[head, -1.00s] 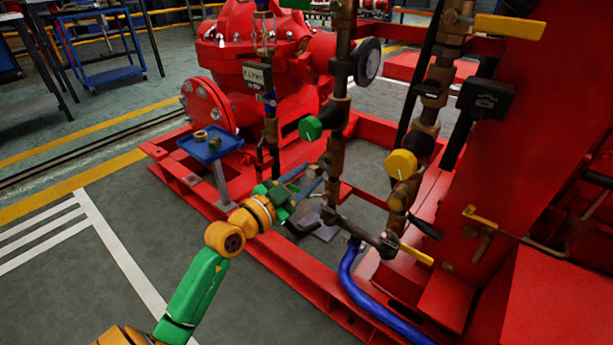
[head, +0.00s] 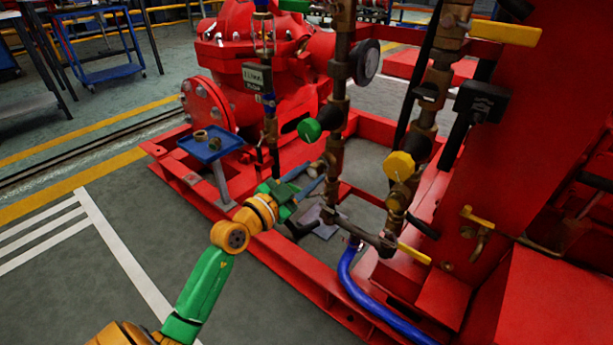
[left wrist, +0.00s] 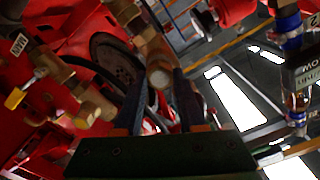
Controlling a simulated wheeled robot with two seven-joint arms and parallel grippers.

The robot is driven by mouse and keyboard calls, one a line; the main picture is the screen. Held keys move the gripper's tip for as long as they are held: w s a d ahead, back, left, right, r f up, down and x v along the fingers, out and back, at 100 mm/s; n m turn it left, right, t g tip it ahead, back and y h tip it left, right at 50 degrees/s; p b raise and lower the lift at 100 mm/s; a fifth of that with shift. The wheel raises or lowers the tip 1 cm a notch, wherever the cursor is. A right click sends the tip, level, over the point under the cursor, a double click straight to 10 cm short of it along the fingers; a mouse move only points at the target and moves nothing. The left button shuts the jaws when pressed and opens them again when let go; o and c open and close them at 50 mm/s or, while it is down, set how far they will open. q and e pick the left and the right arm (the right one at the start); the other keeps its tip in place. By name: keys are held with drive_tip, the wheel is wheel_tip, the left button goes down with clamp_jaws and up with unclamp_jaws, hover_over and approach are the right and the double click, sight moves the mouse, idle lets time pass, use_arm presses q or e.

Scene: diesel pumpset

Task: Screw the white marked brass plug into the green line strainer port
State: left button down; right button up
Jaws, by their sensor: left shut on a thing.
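My left gripper (head: 318,171) reaches in from the lower left to the lower part of the green line, the brass pipe with the green round cap (head: 310,130). In the left wrist view its two dark blue fingers (left wrist: 160,95) stand on either side of a round, pale-faced brass piece, which looks like the brass plug (left wrist: 160,76). The gripper is shut on it. The plug is close in front of the line strainer's brass body (head: 333,158); whether it is in the port or just touching is hidden. A white mark cannot be made out. My right gripper is not in view.
A small blue tray (head: 232,143) on a post stands left, holding small brass parts. A yellow-capped brass line (head: 399,165) runs to the right. A blue hose (head: 350,274) and the red skid frame (head: 285,270) lie below.

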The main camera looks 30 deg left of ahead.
use_arm(q)
drive_tip(key=shift+w+d, duration=0.1)
drive_tip(key=shift+w, duration=0.75)
drive_tip(key=shift+p, duration=0.35)
drive_tip(key=shift+r+p, duration=0.1)
drive_tip(key=shift+p, duration=0.25)
